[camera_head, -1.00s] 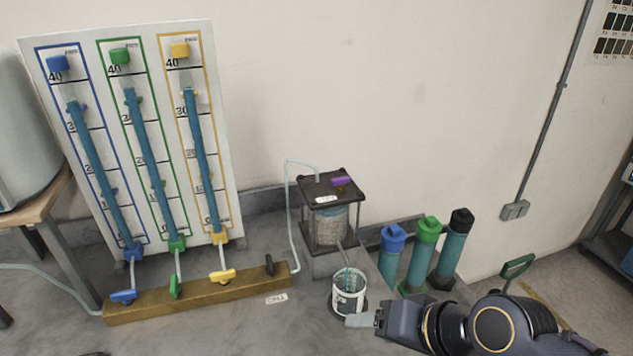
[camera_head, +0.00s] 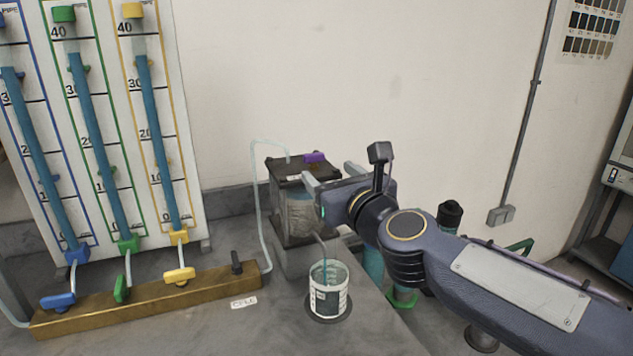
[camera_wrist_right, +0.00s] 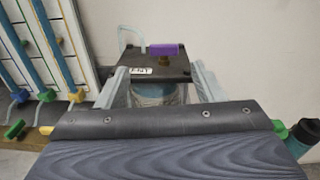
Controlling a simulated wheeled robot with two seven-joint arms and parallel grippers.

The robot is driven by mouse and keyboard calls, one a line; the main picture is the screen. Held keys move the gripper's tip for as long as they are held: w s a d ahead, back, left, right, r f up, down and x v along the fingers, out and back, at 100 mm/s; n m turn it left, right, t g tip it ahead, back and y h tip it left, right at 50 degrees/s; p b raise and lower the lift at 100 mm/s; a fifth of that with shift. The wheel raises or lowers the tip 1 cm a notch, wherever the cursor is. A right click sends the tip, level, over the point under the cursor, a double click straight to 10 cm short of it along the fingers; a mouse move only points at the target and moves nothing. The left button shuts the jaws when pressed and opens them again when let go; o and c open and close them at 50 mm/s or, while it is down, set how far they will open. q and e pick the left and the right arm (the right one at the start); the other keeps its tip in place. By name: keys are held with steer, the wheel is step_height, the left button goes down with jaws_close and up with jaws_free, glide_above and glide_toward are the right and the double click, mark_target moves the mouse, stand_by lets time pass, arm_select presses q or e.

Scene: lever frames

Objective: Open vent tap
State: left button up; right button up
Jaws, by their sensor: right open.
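The vent tap has a purple handle (camera_head: 315,157) on a brass stem, on top of the dark lid (camera_head: 284,170) of a grey cylindrical cell (camera_head: 301,214). In the right wrist view the purple handle (camera_wrist_right: 164,49) lies crosswise beside a white label, partly readable as "ENT". My right gripper (camera_head: 332,175) is open and empty, at the near right side of the lid. In its wrist view the two pale fingers (camera_wrist_right: 158,84) stand apart, with the handle beyond them and between their lines. The handle is not touched. My left gripper is not in view.
A board of blue tubes (camera_head: 155,140) and a brass manifold (camera_head: 150,300) with coloured taps are at left. A clear hose (camera_head: 254,190) runs to the lid. My right arm covers most of the capped cylinders.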

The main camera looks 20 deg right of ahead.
mark_target(315, 157)
steer(key=shift+m, duration=0.5)
steer(key=w, duration=0.8)
steer(key=shift+d, duration=0.4)
